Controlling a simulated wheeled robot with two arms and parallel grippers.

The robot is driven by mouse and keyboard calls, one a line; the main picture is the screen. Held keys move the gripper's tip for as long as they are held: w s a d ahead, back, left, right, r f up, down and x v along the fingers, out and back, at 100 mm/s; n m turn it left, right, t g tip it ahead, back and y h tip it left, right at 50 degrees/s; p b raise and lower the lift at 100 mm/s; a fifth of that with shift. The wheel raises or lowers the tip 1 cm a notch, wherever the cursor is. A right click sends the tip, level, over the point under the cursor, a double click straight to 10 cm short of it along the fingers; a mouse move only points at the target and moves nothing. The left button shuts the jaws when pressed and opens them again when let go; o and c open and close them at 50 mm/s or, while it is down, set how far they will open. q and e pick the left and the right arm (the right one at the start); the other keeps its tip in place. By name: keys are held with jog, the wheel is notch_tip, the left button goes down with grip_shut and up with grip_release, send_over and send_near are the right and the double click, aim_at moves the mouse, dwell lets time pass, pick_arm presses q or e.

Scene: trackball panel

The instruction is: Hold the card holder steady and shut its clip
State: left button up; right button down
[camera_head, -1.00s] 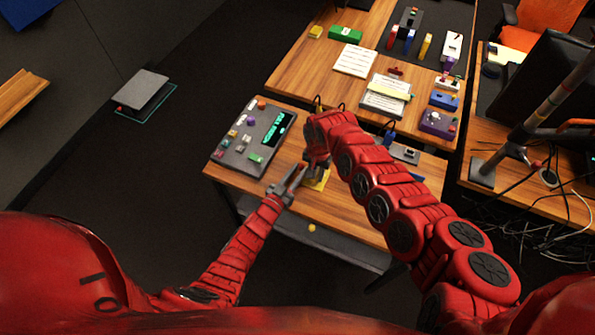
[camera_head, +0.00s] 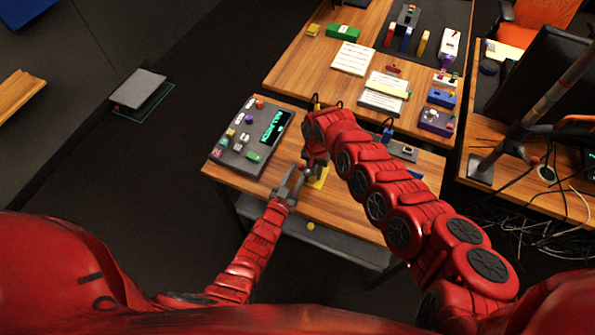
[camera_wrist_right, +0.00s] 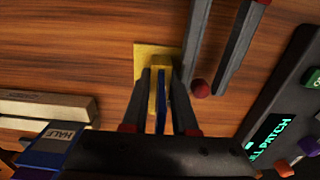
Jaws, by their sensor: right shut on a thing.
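The yellow card holder (camera_head: 319,179) stands on the near desk. In the right wrist view its square yellow base (camera_wrist_right: 142,55) lies on the wood, with a yellow upright and a blue part (camera_wrist_right: 160,110) between my right fingers. My right gripper (camera_wrist_right: 160,74) is shut on the holder; its hand also shows in the head view (camera_head: 316,160). My left gripper (camera_head: 293,182) is beside the holder, its two fingers apart and empty in the right wrist view (camera_wrist_right: 210,92). A dark red ball (camera_wrist_right: 200,88) shows by one left fingertip. The clip's state cannot be told.
A grey panel (camera_head: 236,155) with coloured buttons and a green-lit screen lies left of the holder. A blue block marked HALF (camera_wrist_right: 55,143) and a beige bar (camera_wrist_right: 42,108) show in the wrist view. A yellow ball (camera_head: 310,226) shows below the desk's front edge.

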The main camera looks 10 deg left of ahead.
pick_arm(q)
jog(key=v, duration=1.2)
